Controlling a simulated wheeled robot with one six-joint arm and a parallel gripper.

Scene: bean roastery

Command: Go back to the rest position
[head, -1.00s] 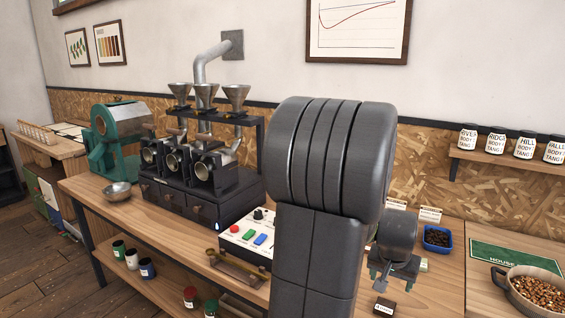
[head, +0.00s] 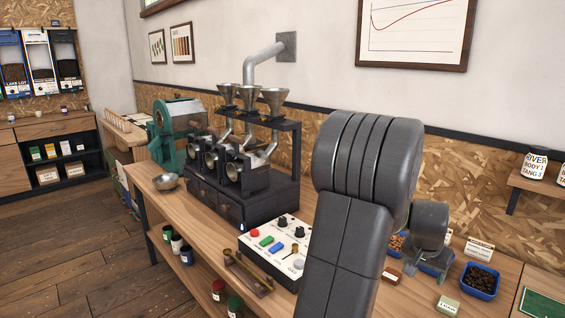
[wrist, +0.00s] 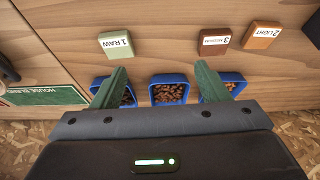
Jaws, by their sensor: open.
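My gripper (wrist: 161,66) is open and empty in the wrist view, its two green fingers wide apart over the bench. Beyond and below the fingers are three blue trays of beans: left (wrist: 98,82), middle (wrist: 169,76) and right (wrist: 238,76). The fingers partly cover the left and right ones. In the head view my dark arm stands in front of the bench (head: 150,200), and its wrist is at the right, near the blue trays (head: 480,293).
Labelled blocks, 1 RAW (wrist: 116,43), 3 MEDIUM (wrist: 215,41) and 2 LIGHT (wrist: 262,35), lie near the trays. A button panel (head: 275,245) and a black roaster with funnels (head: 240,180) stand left of my arm. The floor (head: 80,250) at left is clear.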

